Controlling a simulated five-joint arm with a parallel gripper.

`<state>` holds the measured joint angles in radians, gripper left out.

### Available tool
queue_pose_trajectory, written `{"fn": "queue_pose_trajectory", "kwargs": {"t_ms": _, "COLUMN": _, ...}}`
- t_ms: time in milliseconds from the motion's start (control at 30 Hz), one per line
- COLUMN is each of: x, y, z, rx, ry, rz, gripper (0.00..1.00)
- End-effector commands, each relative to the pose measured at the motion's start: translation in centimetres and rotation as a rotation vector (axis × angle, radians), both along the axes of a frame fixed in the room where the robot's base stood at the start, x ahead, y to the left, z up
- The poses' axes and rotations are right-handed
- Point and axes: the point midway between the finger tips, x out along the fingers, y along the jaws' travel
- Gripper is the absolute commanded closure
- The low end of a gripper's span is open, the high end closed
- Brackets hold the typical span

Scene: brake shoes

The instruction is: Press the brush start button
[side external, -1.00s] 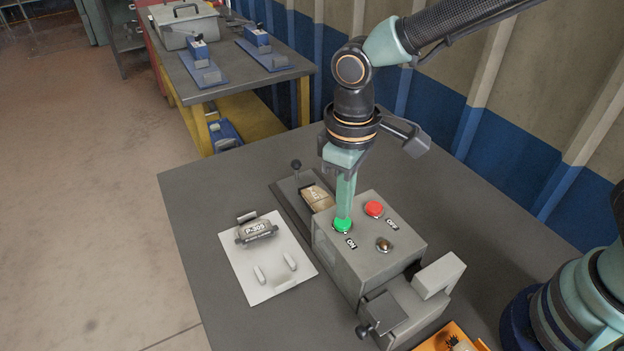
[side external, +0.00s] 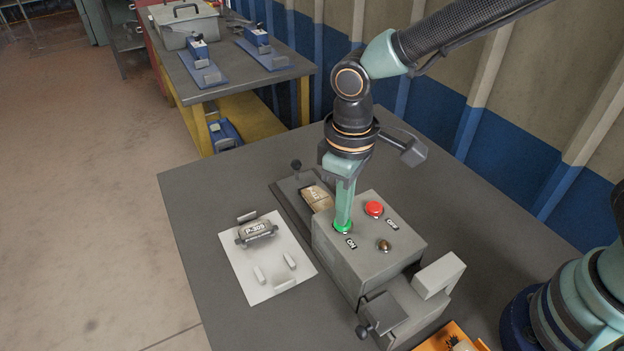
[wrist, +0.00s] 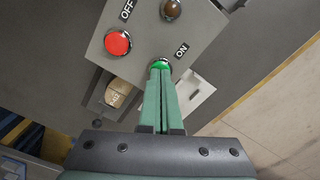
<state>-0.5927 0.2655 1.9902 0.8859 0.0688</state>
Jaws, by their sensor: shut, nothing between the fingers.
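The grey control box (side external: 350,250) stands on the dark workbench. On its top are a green button (side external: 342,228) beside an ON label, a red button (side external: 374,209) beside an OFF label, and a dark round knob (side external: 384,245). My gripper (side external: 342,221) points down with its fingers together and empty, its tips at the green button. In the wrist view the closed fingertips (wrist: 160,72) overlap the edge of the green button (wrist: 159,62), and the red button (wrist: 117,42) is clear to the left. I cannot tell how far the green button is pressed in.
A white plate (side external: 262,288) with a part labelled P-309 (side external: 256,231) lies left of the box. A brown block (side external: 318,197) sits in a dark fixture behind it. An orange tray (side external: 452,338) is at the front right. Another table (side external: 240,75) stands behind.

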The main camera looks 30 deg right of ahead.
Motion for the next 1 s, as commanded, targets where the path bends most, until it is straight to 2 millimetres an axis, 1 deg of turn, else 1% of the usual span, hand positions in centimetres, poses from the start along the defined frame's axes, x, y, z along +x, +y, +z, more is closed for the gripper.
{"fn": "queue_pose_trajectory", "kwargs": {"t_ms": 267, "x": 0.0, "y": 0.0, "z": -0.6, "rx": -0.001, "ry": 0.001, "rz": 0.000, "gripper": 1.00}}
{"fn": "queue_pose_trajectory", "kwargs": {"t_ms": 467, "x": 0.0, "y": 0.0, "z": -0.5, "rx": 0.000, "ry": 0.000, "rz": 0.000, "gripper": 1.00}}
{"fn": "queue_pose_trajectory", "kwargs": {"t_ms": 567, "x": 0.0, "y": 0.0, "z": 0.0, "rx": 0.001, "ry": -0.001, "rz": 0.000, "gripper": 1.00}}
{"fn": "queue_pose_trajectory", "kwargs": {"t_ms": 1000, "x": 0.1, "y": 0.0, "z": 3.2, "rx": 0.001, "ry": -0.002, "rz": 0.000, "gripper": 1.00}}
